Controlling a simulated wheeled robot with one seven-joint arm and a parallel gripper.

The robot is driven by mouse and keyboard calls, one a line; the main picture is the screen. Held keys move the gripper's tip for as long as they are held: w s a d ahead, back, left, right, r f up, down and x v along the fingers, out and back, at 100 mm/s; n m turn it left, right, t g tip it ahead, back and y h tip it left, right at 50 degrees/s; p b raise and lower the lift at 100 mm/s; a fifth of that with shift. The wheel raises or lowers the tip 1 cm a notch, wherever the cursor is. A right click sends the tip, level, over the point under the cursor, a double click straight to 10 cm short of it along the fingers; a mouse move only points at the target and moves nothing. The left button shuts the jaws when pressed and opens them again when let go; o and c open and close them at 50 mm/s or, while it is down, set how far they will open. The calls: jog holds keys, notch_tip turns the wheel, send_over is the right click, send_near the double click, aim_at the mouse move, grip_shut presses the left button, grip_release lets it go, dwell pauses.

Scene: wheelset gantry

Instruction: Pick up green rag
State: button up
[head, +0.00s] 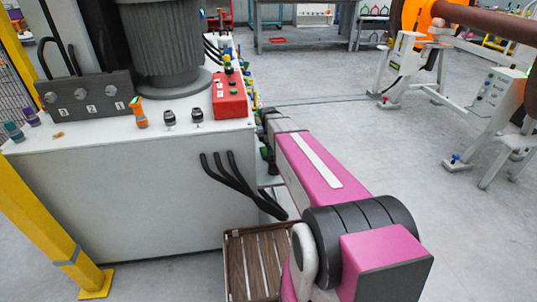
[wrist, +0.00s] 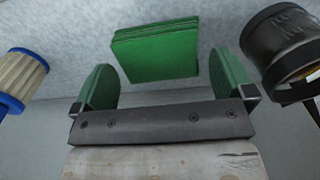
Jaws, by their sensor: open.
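The green rag (wrist: 155,52) is a folded, layered green block in the wrist view, lying on a grey speckled surface. My gripper (wrist: 161,62) has two green fingers, spread apart, one at each side of the rag. The rag appears in line with the gap between the fingers, with room on both sides and no visible contact. I cannot tell how far beyond the fingertips it lies. In the head view my pink arm reaches to the right side of the white cabinet; I cannot make out the rag there.
In the wrist view, a pleated filter with blue ends (wrist: 18,83) is at the left and a black cylinder (wrist: 284,48) at the right, near the fingers. The white cabinet (head: 140,205) bears a red control box (head: 229,98). A slatted wooden crate (head: 252,262) stands below my arm.

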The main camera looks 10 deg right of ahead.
notch_tip(320, 180, down, 3)
jog(key=shift+r, duration=0.15)
jog(key=c, duration=0.6)
notch_tip(320, 180, up, 10)
jog(key=shift+r, duration=0.1)
dwell(0.4)
jog(key=shift+o, duration=0.4)
